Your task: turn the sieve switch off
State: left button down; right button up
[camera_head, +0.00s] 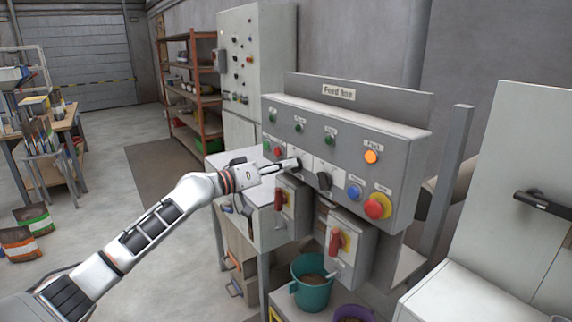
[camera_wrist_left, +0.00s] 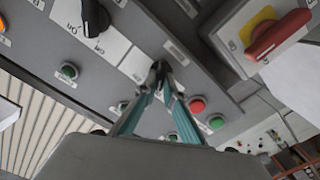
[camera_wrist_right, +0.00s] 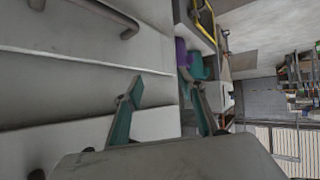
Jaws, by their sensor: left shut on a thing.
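The grey control panel (camera_head: 400,137), labelled "Feed line", carries two black rotary switches on white plates. My left gripper (camera_head: 296,163) is at the left-hand switch, its fingers closed on the black knob (camera_wrist_left: 158,68), which they largely hide. The second black rotary switch (camera_head: 324,180) is just to the right and free; it also shows in the left wrist view (camera_wrist_left: 95,17). I cannot read which plate is the sieve's, nor the held knob's exact angle. My right gripper (camera_wrist_right: 160,92) is open and empty, its fingers apart, in the right wrist view only.
A lit orange lamp (camera_head: 371,157), blue button (camera_head: 354,192) and red mushroom button (camera_head: 377,206) sit to the right on the panel. Two boxes with red handles (camera_head: 337,242) hang below. A teal bucket (camera_head: 311,287) stands underneath. A grey cabinet is at the right.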

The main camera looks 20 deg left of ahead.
dwell(0.5)
pick_arm(q)
jog(key=c, duration=2.1)
grip_release()
jog(key=shift+c, duration=0.2)
jog(key=v, duration=1.2)
jog(key=shift+f, duration=0.1)
